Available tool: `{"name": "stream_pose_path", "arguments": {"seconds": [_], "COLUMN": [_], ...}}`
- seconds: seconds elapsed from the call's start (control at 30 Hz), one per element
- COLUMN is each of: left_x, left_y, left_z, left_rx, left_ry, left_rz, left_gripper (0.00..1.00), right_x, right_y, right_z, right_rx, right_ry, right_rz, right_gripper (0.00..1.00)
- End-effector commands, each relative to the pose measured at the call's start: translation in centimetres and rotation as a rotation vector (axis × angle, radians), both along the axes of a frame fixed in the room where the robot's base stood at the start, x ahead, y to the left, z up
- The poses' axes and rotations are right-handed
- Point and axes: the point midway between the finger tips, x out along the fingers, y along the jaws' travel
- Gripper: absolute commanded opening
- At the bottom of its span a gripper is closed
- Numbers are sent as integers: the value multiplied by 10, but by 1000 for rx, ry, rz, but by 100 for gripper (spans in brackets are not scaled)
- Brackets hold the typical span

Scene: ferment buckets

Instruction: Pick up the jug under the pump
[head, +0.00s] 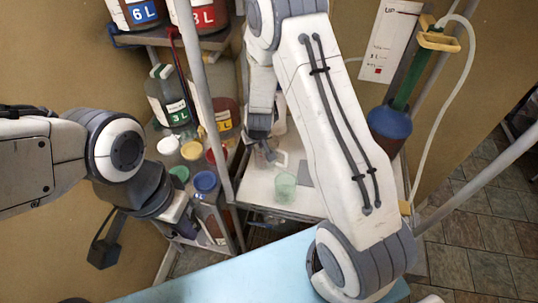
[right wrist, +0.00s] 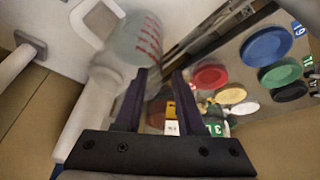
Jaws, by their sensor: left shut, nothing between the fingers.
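The clear jug with red marks (right wrist: 140,40) shows in the right wrist view, just beyond my right fingertips, with a pale handle at its upper left. My left gripper (head: 190,218) is shut and empty, by the bottle rack at left. I cannot tell which part is the pump.
Bottles with coloured lids, one blue (head: 205,181), crowd the rack at left. A pale blue surface (head: 235,272) lies in front.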

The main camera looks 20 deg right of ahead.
Motion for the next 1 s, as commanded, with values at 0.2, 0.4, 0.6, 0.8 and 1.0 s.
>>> {"name": "stream_pose_path", "arguments": {"seconds": [0.2, 0.4, 0.6, 0.8, 1.0], "left_x": [0, 0, 0, 0, 0], "left_y": [0, 0, 0, 0, 0], "left_z": [3, 2, 2, 2, 2], "left_rx": [0, 0, 0, 0, 0], "left_ry": [0, 0, 0, 0, 0], "left_rz": [0, 0, 0, 0, 0], "left_gripper": [0, 0, 0, 0, 0], "right_x": [8, 9, 9, 9, 8], "right_y": [-1, -1, -1, -1, -1], "right_z": [-20, -20, -20, -20, -20], "right_rx": [0, 0, 0, 0, 0], "right_ry": [1, 0, 0, 1, 1], "right_rz": [-1, -1, 0, 0, 0], "right_gripper": [39, 39, 0, 0, 0]}}
